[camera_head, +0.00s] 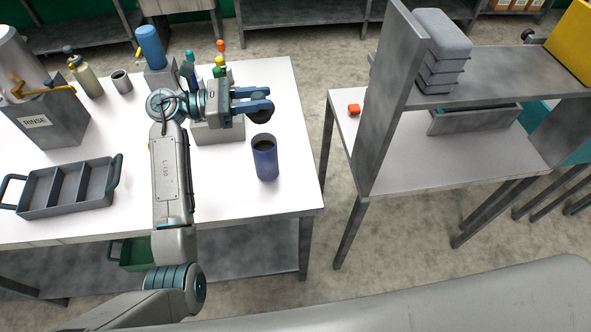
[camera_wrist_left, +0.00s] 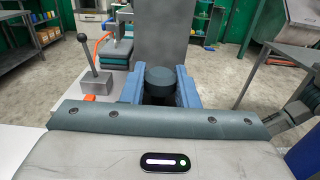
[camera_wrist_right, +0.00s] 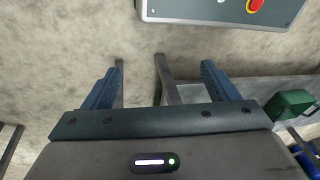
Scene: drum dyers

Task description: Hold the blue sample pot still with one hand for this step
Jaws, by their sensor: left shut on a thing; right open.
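A blue pot (camera_head: 265,160) with a dark top stands upright on the white table near its right edge. I cannot tell whether that top is open or covered. Part of a blue thing, likely the same pot, shows at the right edge of the left wrist view (camera_wrist_left: 306,156). My left gripper (camera_head: 268,99) is behind the pot and apart from it. It is shut on a dark round piece (camera_wrist_left: 160,77), which looks like a cap; its underside is partly hidden. My right gripper (camera_wrist_right: 160,84) is open and empty above the floor, outside the head view.
A grey block stand (camera_head: 218,132) is beneath my left gripper. A divided grey tray (camera_head: 68,192), a rinse stand (camera_head: 50,122) and a blue cylinder (camera_head: 150,46) are further left. A grey shelf unit (camera_head: 380,125) stands across a gap to the right. Table space before the pot is clear.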

